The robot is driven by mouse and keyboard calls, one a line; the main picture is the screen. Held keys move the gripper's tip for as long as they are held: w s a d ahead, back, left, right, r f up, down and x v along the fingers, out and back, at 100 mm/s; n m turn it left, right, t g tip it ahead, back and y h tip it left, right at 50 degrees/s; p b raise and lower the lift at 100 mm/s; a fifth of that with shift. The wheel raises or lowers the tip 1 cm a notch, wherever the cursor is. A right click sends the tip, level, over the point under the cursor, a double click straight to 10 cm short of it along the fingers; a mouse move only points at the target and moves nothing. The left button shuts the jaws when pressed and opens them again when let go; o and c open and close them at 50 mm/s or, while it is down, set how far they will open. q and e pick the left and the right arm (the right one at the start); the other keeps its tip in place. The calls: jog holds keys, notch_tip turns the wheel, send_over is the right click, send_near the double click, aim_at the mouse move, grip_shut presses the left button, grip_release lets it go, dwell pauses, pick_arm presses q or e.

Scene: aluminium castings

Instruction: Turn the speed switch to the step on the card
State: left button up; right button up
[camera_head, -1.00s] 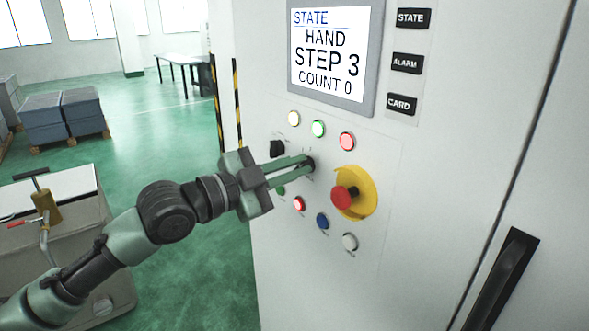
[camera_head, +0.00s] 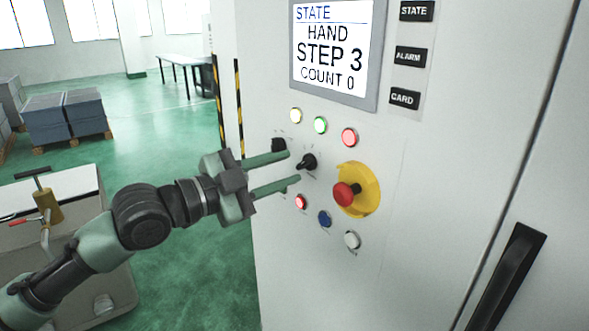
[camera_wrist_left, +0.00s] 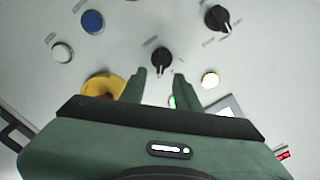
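The black rotary switch (camera_head: 307,162) sits on the cabinet's control panel; its label is too small to read. It shows in the left wrist view (camera_wrist_left: 162,60), beyond and between the fingertips. My left gripper (camera_head: 293,166) is open and empty, its fingers apart on either side of the knob's line and a little back from it. A second black knob (camera_head: 278,145) is left of it, partly behind a finger. The display (camera_head: 333,45) reads STATE, HAND, STEP 3, COUNT 0. The card itself is not shown; a CARD button (camera_head: 402,99) is right of the display. My right gripper is out of view.
The red emergency button (camera_head: 345,194) on its yellow plate (camera_head: 370,190) stands out right of the switch. Lit buttons (camera_head: 320,125) lie above, and red, blue (camera_head: 325,219) and white ones below. A dark door handle (camera_head: 505,277) is at lower right.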

pick_arm(q)
jog(key=v, duration=0.4)
jog(key=shift+s+a+b, duration=0.1)
jog(key=shift+a+b, duration=0.1)
jog(key=shift+b, duration=0.2)
